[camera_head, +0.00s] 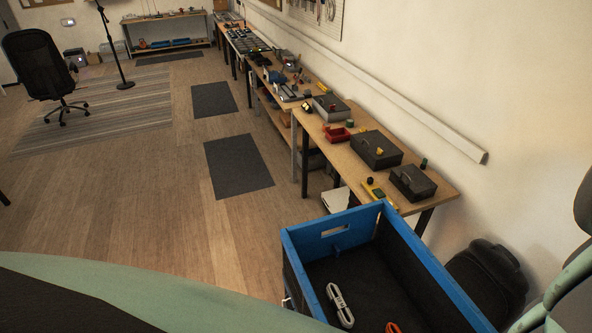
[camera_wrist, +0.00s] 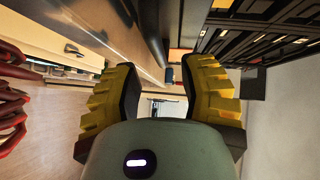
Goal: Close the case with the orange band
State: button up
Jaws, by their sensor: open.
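Two dark cases stand on the near wooden workbench in the head view: a larger one (camera_head: 375,151) and a smaller one (camera_head: 414,184) nearer to me. A grey case (camera_head: 330,108) stands farther along. Small yellow-orange marks show on the dark cases, but I cannot tell which case has the orange band or whether any lid is raised. My gripper (camera_wrist: 162,95) is open and empty in the wrist view, its yellow fingers spread wide. It does not show in the head view, and no case is recognisable between its fingers.
A blue-rimmed bin (camera_head: 335,233) with a grey cable bundle (camera_head: 340,305) is just in front of me. A red tray (camera_head: 337,134) sits on the bench. Red coils (camera_wrist: 12,115) are close at left in the wrist view. Open floor (camera_head: 170,200) lies left of the bench.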

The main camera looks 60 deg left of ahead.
jog(key=shift+b+x, duration=0.55)
jog(key=shift+x, duration=1.4)
jog(key=shift+r, duration=0.1)
grip_shut()
